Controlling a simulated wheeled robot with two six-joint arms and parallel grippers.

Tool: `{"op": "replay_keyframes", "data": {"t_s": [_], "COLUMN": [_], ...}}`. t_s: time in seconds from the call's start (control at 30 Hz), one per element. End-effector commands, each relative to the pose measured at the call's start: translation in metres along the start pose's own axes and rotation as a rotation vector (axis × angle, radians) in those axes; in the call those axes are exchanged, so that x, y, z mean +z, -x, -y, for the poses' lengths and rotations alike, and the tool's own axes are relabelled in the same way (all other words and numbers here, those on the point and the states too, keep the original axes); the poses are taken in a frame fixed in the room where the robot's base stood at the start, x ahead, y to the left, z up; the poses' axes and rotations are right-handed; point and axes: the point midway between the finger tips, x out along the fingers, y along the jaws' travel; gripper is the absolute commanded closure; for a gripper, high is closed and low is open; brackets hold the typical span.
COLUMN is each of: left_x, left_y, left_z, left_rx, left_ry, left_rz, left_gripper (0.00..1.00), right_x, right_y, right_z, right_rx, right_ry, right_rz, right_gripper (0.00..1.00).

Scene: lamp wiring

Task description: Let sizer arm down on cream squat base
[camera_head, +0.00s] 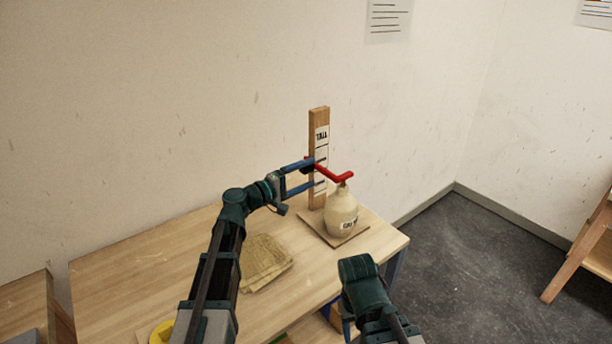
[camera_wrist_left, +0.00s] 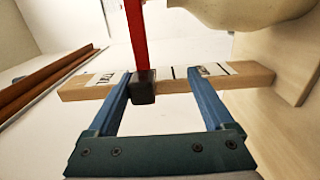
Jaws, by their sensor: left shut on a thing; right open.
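The sizer is an upright wooden post (camera_head: 319,116) with a "TALL" label and a red arm (camera_head: 335,174) reaching right. The cream squat base (camera_head: 341,212) stands upright beside it, with the red arm's end over its narrow neck. I cannot tell whether they touch. My left gripper (camera_head: 311,174) is at the post, its blue fingers set one above the other. In the left wrist view, the red arm (camera_wrist_left: 136,35) ends in a dark block (camera_wrist_left: 143,88) between the fingers (camera_wrist_left: 162,98), close to one of them. My right gripper (camera_head: 347,322) is low in front of the table, fingers mostly hidden.
The sizer and base stand on a wooden board (camera_head: 318,226) near the right end of the wooden table (camera_head: 150,262). A tan folded cloth (camera_head: 266,262) lies left of it. A yellow round thing (camera_head: 161,332) is partly hidden by my left arm. The wall is close behind.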

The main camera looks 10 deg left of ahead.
Motion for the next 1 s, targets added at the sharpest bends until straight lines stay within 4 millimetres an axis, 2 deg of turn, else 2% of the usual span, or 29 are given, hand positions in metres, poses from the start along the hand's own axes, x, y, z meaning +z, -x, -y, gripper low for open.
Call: {"op": "replay_keyframes", "data": {"t_s": [0.27,1.0], "left_x": [0.000,0.000], "left_y": [0.003,0.054], "left_z": [0.001,0.001], "left_rx": [-0.005,-0.005], "left_ry": [-0.004,-0.003], "left_rz": [0.000,-0.002], "left_gripper": [0.35,0.35], "right_x": [0.000,0.000], "right_y": [0.000,0.000], "right_z": [0.000,0.000], "right_rx": [0.000,0.000], "right_ry": [0.000,0.000], "right_rz": [0.000,0.000], "right_gripper": [0.50,0.50]}}
